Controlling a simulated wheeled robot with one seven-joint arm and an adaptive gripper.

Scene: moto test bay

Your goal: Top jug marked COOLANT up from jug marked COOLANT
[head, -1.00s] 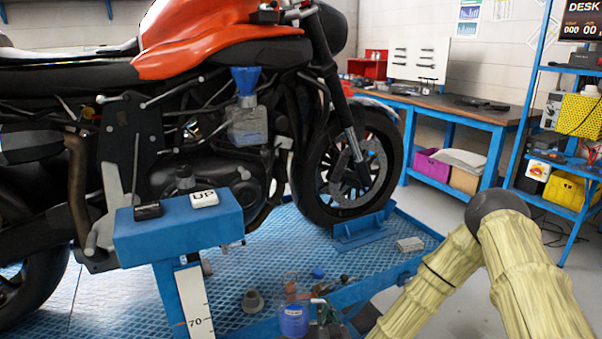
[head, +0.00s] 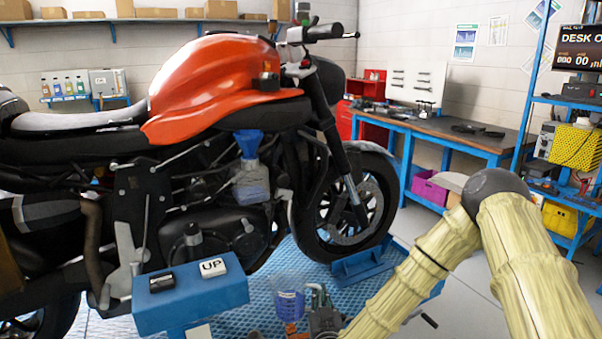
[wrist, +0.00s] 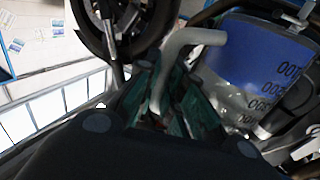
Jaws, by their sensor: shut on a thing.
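My gripper (head: 322,300) is low in the middle of the head view, beside a clear jug (head: 288,302) with blue liquid. In the wrist view its dark fingers (wrist: 168,105) are closed around the jug's grey handle (wrist: 190,40). The jug's wall shows there (wrist: 262,60) with the blue liquid and dark scale figures; I cannot read COOLANT on it. The jug looks roughly upright in the head view. A translucent container (head: 250,183) holding blue liquid, with a blue funnel (head: 248,143) in its top, is at the motorcycle's side. Its marking is unreadable.
The orange motorcycle (head: 215,80) stands on a blue lift platform (head: 258,300). A blue control box (head: 190,300) with an UP button (head: 213,267) stands left of the jug. A workbench (head: 440,130) and a shelf rack (head: 530,150) are at right.

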